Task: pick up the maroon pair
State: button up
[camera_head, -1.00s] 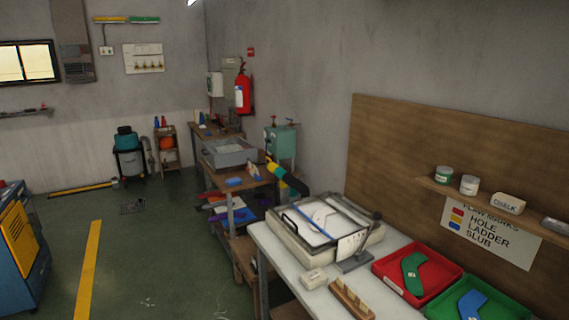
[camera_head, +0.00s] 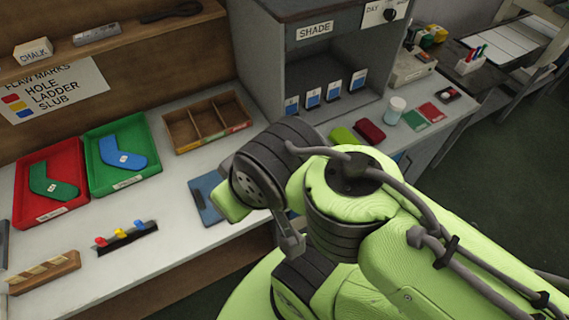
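A dark red folded bundle (camera_head: 370,131), which looks like the maroon pair, lies on the white bench right of centre, in front of the shade cabinet. A lime-green folded item (camera_head: 343,137) lies close on its left. My green arm reaches in from the lower right and covers the bench just in front of them.
A red tray (camera_head: 76,205) holds a green sock shape and a green tray (camera_head: 104,190) holds a blue one. A wooden divided box (camera_head: 178,134), a blue board (camera_head: 196,186) and a clip rack (camera_head: 127,239) are on the bench. A white-lidded jar (camera_head: 396,108) stands right of the bundle.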

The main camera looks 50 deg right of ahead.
aim_at(367, 129)
jog(key=z, duration=2.35)
jog(key=i+l+u, duration=0.15)
jog(key=u, duration=0.25)
jog(key=l+u, duration=0.25)
jog(key=u, duration=0.2)
jog(key=i+l+u, duration=0.1)
jog(key=l+u, duration=0.45)
jog(key=u, duration=0.3)
